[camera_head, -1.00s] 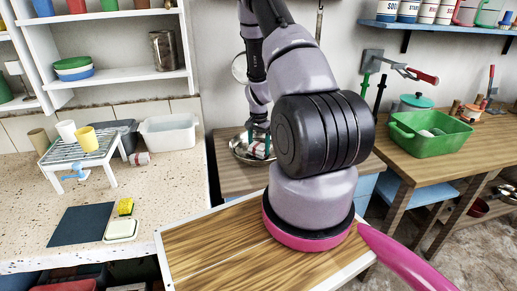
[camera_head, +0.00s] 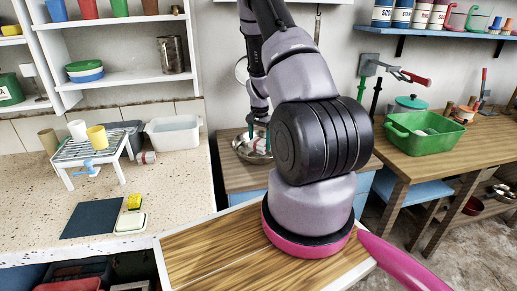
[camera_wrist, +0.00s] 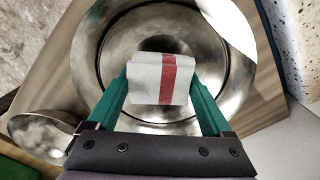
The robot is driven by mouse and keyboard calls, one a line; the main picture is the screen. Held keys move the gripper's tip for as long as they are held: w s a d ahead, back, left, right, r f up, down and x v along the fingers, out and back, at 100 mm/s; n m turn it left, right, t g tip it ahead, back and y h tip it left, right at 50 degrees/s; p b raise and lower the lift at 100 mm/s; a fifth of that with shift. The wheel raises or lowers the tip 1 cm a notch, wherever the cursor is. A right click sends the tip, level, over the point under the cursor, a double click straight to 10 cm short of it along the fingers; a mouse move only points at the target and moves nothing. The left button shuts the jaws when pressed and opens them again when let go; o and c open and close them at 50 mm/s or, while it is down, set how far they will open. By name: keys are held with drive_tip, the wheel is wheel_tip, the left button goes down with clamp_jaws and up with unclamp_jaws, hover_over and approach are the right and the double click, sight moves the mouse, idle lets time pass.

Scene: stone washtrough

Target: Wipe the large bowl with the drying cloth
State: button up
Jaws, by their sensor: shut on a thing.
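The large bowl (camera_wrist: 240,85) is shiny metal and stands on a wooden surface; in the head view it shows partly behind my arm (camera_head: 240,149). My gripper (camera_wrist: 160,88) is shut on the drying cloth (camera_wrist: 148,78), a folded pale cloth with a red stripe. The cloth is over the inside of the bowl, and the wrist view does not show clearly whether it touches the metal. In the head view the cloth (camera_head: 259,145) shows at the bowl, below my green fingers.
A smaller metal bowl (camera_wrist: 40,136) stands beside the large bowl. A speckled counter with a wire rack (camera_head: 88,150) and a white tub (camera_head: 173,132) lies to the left. A green basin (camera_head: 425,131) stands on the right-hand wooden bench.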

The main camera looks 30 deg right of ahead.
drive_tip(key=shift+r, duration=1.9)
